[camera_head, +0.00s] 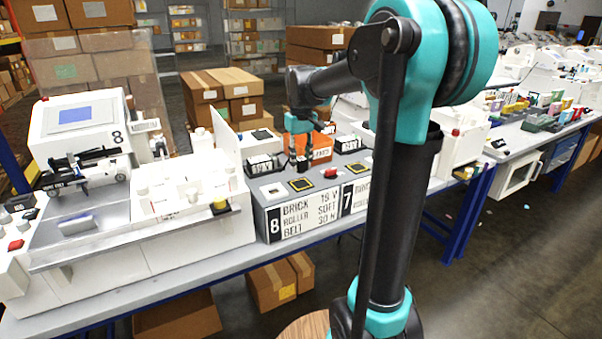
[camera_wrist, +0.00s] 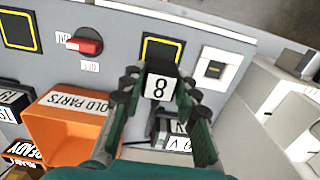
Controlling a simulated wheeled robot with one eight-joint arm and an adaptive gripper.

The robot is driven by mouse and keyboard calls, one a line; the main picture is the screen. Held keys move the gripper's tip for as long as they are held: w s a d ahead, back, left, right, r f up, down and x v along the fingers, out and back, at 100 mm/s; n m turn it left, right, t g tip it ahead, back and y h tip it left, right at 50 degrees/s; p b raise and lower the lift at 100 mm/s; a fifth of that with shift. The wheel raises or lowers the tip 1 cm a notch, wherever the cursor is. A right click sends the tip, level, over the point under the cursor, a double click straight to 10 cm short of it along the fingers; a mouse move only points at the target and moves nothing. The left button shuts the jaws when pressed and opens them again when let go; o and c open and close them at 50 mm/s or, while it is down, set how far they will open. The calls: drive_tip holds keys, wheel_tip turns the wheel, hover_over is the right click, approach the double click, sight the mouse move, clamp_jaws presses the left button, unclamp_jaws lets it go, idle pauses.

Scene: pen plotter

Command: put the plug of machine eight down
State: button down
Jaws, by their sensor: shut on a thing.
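My gripper (camera_wrist: 161,82) is shut on the plug of machine eight (camera_wrist: 157,87), a small block with a white face marked 8 and a dark end. In the wrist view the plug overlaps the near edge of a yellow-outlined black square (camera_wrist: 163,49) on the grey panel; I cannot tell whether it touches the panel. A white socket plate (camera_wrist: 214,67) with a dark square lies right of that outline, with nothing in it. In the head view my gripper (camera_head: 303,160) points down over the panel, behind the yellow-outlined square (camera_head: 301,184); the plug is not clear there.
An orange old-parts bin (camera_wrist: 65,125) stands close by, left of my gripper. A red switch (camera_wrist: 88,42) sticks up from the panel, left of the outlined square. Black labelled blocks (camera_wrist: 172,135) stand behind. Machine 8 (camera_head: 80,135) is at the left in the head view.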

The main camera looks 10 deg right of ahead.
sight(301, 172)
drive_tip(key=shift+f, duration=2.1)
drive_tip(key=shift+f, duration=0.1)
drive_tip(key=c, duration=1.1)
unclamp_jaws()
drive_tip(key=shift+c, duration=0.2)
wheel_tip(301, 172, up, 12)
drive_tip(key=shift+r, duration=0.15)
drive_tip(key=s+d+f+m+t, duration=0.1)
drive_tip(key=s+d+f+t, duration=0.1)
drive_tip(key=s+f, duration=0.9)
drive_tip(key=s+d+f+m+t, duration=0.2)
drive_tip(key=s+f, duration=0.9)
drive_tip(key=f, duration=0.5)
drive_tip(key=shift+m, duration=0.3)
